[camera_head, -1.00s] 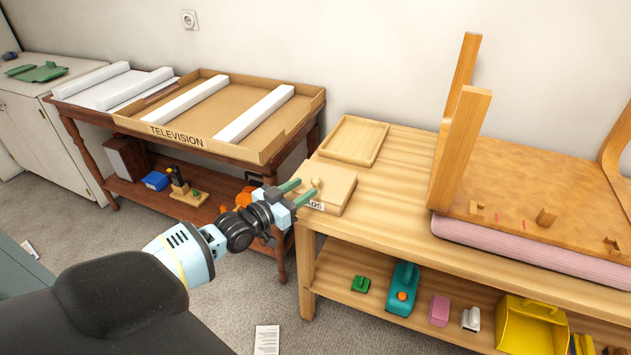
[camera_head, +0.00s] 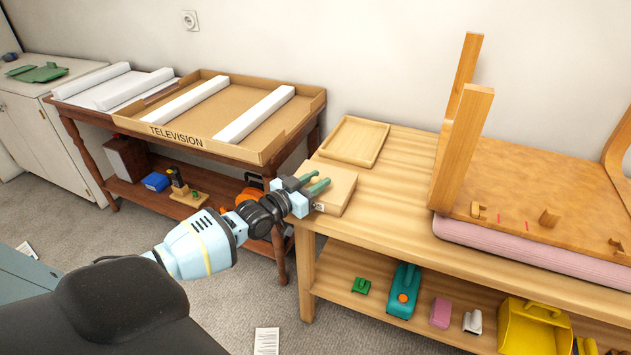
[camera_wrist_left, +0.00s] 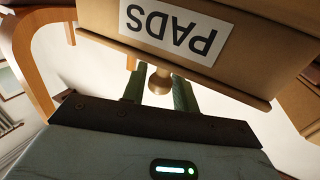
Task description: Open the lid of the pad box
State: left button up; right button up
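The pad box (camera_head: 340,188) is a light brown box at the left front corner of the wooden workbench, its lid lying closed. In the left wrist view its white PADS label (camera_wrist_left: 170,33) appears upside down. A round wooden knob (camera_wrist_left: 159,80) shows between the green fingers of my left gripper (camera_wrist_left: 159,92). The fingers stand apart on either side of the knob; whether they touch it is unclear. In the head view my left gripper (camera_head: 316,182) is over the box and hides the knob. My right gripper is not in view.
A wooden tray (camera_head: 355,141) lies behind the box. To the right, an upturned wooden piece of furniture with upright legs (camera_head: 461,150) and a pink cushion (camera_head: 520,257) fills the bench. A TELEVISION carton (camera_head: 217,152) sits on the table at left.

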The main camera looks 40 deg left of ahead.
pick_arm(q)
jog(key=c, duration=0.5)
grip_shut()
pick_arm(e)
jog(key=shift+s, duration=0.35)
